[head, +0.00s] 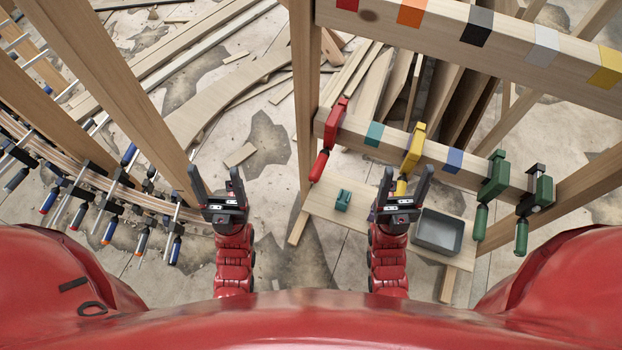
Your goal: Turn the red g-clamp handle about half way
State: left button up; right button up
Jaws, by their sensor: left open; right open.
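The red g-clamp (335,122) is fixed on the lower wooden beam near its left end. Its red handle (319,166) hangs down from it, beside the wooden post. My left gripper (218,182) is open and empty, to the left of the red handle and apart from it. My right gripper (408,186) is open and empty, to the right of the red handle. It is in front of the yellow g-clamp (414,145) in the picture and partly hides that clamp's handle. I cannot tell whether the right gripper touches it.
Two green clamps (492,180) hang further right on the lower beam (470,168). A low wooden shelf (455,257) holds a grey bin (437,232) and a teal clamp-like piece (343,200). Several blue and orange handled clamps (108,230) line a curved stringer at left. Wooden posts (306,90) stand nearby.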

aim_at(321, 161)
jog(key=j+z, duration=0.7)
jog(key=j, duration=0.25)
jog(key=k, duration=0.2)
